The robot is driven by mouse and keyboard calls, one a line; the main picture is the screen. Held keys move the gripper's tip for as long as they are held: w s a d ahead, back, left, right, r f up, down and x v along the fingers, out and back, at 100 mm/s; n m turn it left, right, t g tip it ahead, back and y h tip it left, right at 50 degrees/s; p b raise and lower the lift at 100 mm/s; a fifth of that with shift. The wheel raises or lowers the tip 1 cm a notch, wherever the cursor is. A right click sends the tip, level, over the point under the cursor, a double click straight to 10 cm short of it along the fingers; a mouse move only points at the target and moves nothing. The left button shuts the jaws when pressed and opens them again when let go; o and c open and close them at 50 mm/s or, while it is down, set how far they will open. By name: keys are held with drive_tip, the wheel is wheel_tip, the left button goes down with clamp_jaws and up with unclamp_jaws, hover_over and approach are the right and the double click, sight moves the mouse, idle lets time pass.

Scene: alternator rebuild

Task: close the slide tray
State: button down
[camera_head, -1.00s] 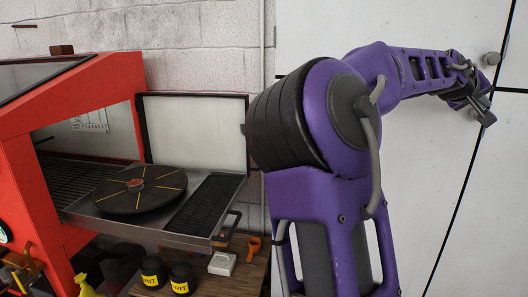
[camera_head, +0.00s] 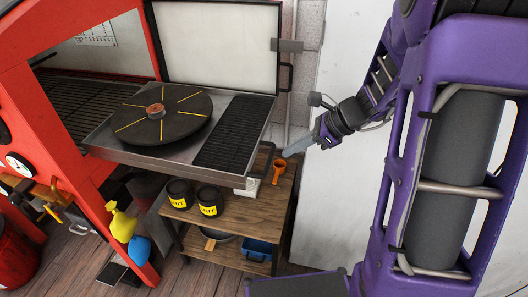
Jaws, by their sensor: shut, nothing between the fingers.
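The slide tray (camera_head: 150,158) is a grey metal tray pulled out to the right from the opening of a red cabinet (camera_head: 45,130). It carries a round dark turntable (camera_head: 165,118) with yellow lines and a reddish hub, and a black grate (camera_head: 232,132) at its outer end. A bar handle (camera_head: 268,160) shows at that end. My purple arm comes in from the right. My gripper (camera_head: 287,153) is shut and empty, just right of the tray's outer end. I cannot tell whether it touches the handle.
The cabinet's white-panelled door (camera_head: 215,45) stands open behind the tray. A yellow spray bottle (camera_head: 122,222) hangs at the left. The white wall at right is clear.

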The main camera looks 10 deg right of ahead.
drive_tip(key=b+x, duration=0.1)
drive_tip(key=x, duration=0.9)
drive_tip(key=shift+a+r, duration=0.2)
drive_tip(key=shift+a, duration=0.25)
drive_tip(key=shift+a, duration=0.1)
